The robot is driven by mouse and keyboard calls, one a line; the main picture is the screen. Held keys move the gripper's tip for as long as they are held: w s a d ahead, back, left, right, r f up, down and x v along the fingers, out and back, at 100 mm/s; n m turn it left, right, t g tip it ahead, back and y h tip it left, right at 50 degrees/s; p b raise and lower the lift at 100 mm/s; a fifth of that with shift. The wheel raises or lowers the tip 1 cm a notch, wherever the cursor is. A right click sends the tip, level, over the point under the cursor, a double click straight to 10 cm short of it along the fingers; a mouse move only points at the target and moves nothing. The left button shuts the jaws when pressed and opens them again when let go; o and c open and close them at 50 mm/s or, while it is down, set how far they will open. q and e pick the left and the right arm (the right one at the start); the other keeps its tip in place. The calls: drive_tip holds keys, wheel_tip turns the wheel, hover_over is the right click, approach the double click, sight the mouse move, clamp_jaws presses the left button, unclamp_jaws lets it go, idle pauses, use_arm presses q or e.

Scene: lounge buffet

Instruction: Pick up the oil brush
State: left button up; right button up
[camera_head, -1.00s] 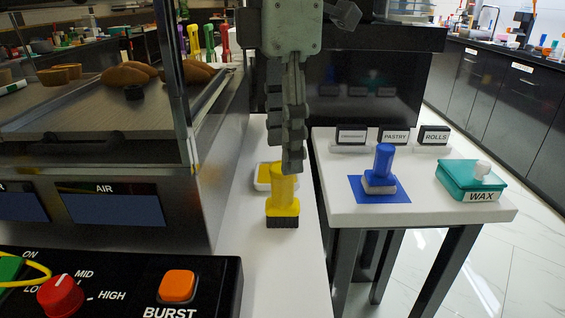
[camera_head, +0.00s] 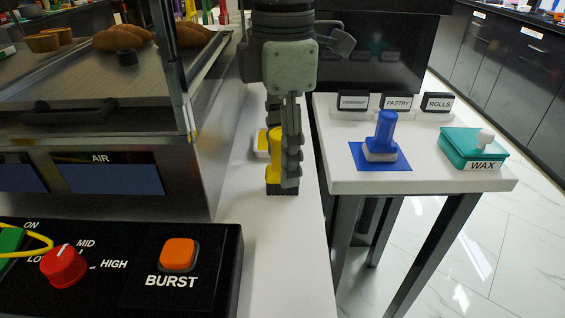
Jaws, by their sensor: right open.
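A yellow brush (camera_head: 274,152) with a dark bristle base stands upright on the white counter (camera_head: 285,262). It is the likely oil brush. My right gripper (camera_head: 286,178) comes down from above, its fingers at the brush's handle and hiding its right side. It is open; I cannot tell whether a finger touches the handle. A small white dish with yellow contents (camera_head: 262,146) sits just behind the brush, partly hidden. My left gripper is not in view.
A glass-fronted oven (camera_head: 110,110) and a control panel with a BURST button (camera_head: 178,254) stand at left. On the side table (camera_head: 345,185) at right are a blue brush (camera_head: 381,140) on a blue mat, a teal WAX box (camera_head: 470,147) and label signs (camera_head: 396,102).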

clamp_jaws()
wheel_tip(320, 180, up, 10)
drive_tip(key=shift+r, duration=0.1)
idle(0.5)
